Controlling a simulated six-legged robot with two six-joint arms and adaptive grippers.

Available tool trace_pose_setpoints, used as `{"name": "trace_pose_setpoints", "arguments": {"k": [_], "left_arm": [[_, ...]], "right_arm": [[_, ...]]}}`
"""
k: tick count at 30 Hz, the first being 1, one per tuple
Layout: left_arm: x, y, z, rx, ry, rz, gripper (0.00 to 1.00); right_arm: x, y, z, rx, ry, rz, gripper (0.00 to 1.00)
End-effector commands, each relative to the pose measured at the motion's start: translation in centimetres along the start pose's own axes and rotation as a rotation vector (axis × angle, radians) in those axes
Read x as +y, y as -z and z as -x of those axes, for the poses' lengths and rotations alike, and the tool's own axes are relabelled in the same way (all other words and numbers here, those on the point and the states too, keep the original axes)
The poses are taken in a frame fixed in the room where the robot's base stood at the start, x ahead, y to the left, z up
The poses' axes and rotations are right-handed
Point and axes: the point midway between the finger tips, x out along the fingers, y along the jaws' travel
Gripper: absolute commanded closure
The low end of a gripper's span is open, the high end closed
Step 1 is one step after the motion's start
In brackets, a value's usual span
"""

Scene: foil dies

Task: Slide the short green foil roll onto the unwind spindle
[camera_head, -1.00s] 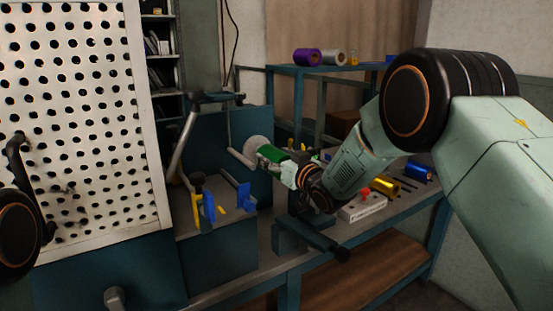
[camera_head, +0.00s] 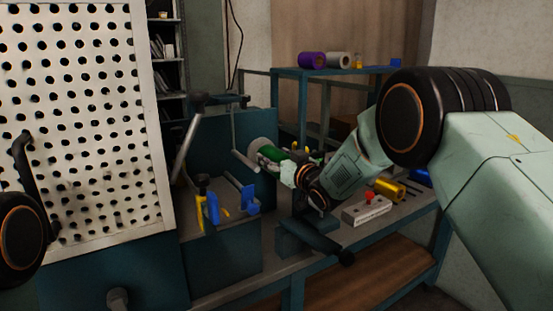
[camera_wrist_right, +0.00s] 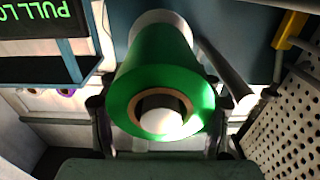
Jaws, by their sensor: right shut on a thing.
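The short green foil roll (camera_head: 264,147) is held by my right gripper (camera_head: 278,164) at the blue machine panel. In the right wrist view the roll (camera_wrist_right: 160,70) lies between the dark fingers of the gripper (camera_wrist_right: 156,98), which are shut on its sides. A pale round end, apparently the unwind spindle's tip (camera_wrist_right: 161,122), shows inside the roll's brown core, so the roll appears to be around the spindle. A pale disc (camera_wrist_right: 160,17) shows behind the roll's far end; whether they touch I cannot tell. My left gripper is out of view.
A grey rod (camera_head: 245,161) is close to the roll's left. Blue brackets (camera_head: 213,207) stand on the machine's lower ledge. A perforated panel (camera_head: 75,120) fills the left. A red-button box (camera_head: 366,210) and a gold roll (camera_head: 390,189) lie on the bench at right.

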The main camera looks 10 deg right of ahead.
Motion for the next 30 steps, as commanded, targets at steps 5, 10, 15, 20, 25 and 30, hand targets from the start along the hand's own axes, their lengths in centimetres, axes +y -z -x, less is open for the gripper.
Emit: {"name": "trace_pose_setpoints", "arguments": {"k": [5, 10, 15, 20, 25, 30], "left_arm": [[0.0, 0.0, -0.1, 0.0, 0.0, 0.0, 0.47], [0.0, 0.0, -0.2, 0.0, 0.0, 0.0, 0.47], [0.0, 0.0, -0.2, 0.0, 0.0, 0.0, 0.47], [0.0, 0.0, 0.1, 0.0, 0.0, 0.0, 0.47], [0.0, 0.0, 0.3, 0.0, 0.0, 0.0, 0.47], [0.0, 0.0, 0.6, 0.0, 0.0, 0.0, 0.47]], "right_arm": [[0.0, 0.1, -0.4, 0.003, 0.001, 0.001, 0.81], [0.0, 0.2, -0.8, 0.004, 0.001, 0.002, 0.81], [0.0, 0.2, -0.9, 0.004, 0.001, 0.002, 0.81], [0.1, 0.2, -0.4, 0.002, 0.0, 0.0, 0.81], [0.1, 0.2, 0.1, 0.003, -0.001, 0.0, 0.81], [0.1, 0.3, 0.7, 0.004, -0.001, 0.001, 0.81]]}}
